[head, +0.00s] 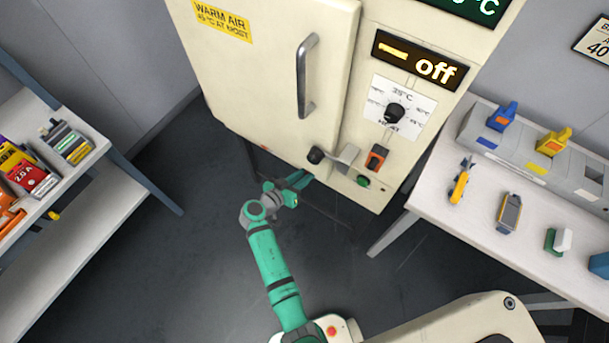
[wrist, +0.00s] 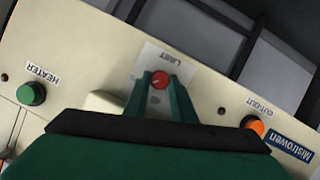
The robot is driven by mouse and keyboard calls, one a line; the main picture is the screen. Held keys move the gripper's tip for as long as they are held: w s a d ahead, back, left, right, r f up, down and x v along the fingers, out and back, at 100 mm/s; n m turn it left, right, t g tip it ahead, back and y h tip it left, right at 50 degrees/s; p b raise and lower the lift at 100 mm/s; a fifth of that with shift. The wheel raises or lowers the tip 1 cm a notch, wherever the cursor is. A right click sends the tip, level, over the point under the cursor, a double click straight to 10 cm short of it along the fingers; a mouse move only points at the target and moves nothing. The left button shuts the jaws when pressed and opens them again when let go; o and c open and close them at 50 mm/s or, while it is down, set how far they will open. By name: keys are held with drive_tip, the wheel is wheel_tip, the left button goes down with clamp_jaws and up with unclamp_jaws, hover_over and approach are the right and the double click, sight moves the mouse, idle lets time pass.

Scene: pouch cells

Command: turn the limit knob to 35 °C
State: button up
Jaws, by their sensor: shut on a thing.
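The limit knob (wrist: 160,79) is a small red round knob on a white plate marked LIMIT (wrist: 168,58), upside down in the wrist view. My gripper (wrist: 161,84) has one dark green finger on each side of the knob and is shut on it. The scale on the plate is too small and partly covered, so I cannot read the setting. In the head view my gripper (head: 302,179) is at the low front edge of the cream cabinet (head: 260,110), and the limit knob is hidden.
The wrist view shows a green HEATER button (wrist: 31,93) and an orange CUT-OUT button (wrist: 253,124). The head view shows a door handle (head: 305,75), a black-knobbed latch (head: 316,155), a HEAT dial (head: 394,112) and a display reading off (head: 420,62). Benches stand on both sides.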

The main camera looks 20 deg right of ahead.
drive_tip(key=n+h, duration=0.1)
drive_tip(key=n, duration=0.1)
drive_tip(key=n+g+h, duration=0.1)
drive_tip(key=n, duration=0.1)
drive_tip(key=shift+w+a+f+g, duration=0.15)
drive_tip(key=shift+w+a+g, duration=0.05)
drive_tip(key=shift+g, duration=0.1)
drive_tip(key=n+h, duration=0.1)
drive_tip(key=n, duration=0.1)
drive_tip(key=n+h, duration=0.1)
drive_tip(key=n, duration=0.1)
drive_tip(key=shift+f+g, duration=0.2)
drive_tip(key=shift+g, duration=0.2)
drive_tip(key=n, duration=0.1)
drive_tip(key=n+h, duration=0.1)
drive_tip(key=n, duration=0.1)
drive_tip(key=n+h, duration=0.1)
drive_tip(key=n, duration=0.1)
drive_tip(key=shift+f+t, duration=0.25)
drive_tip(key=shift+t, duration=0.05)
drive_tip(key=shift+f+n+t+h, duration=0.1)
drive_tip(key=shift+n+t+h, duration=0.25)
drive_tip(key=shift+n, duration=0.85)
drive_tip(key=shift+n+t+h, duration=0.25)
drive_tip(key=shift+n+t, duration=0.1)
drive_tip(key=shift+n, duration=0.85)
drive_tip(key=o, duration=1.1)
drive_tip(key=shift+c, duration=0.2)
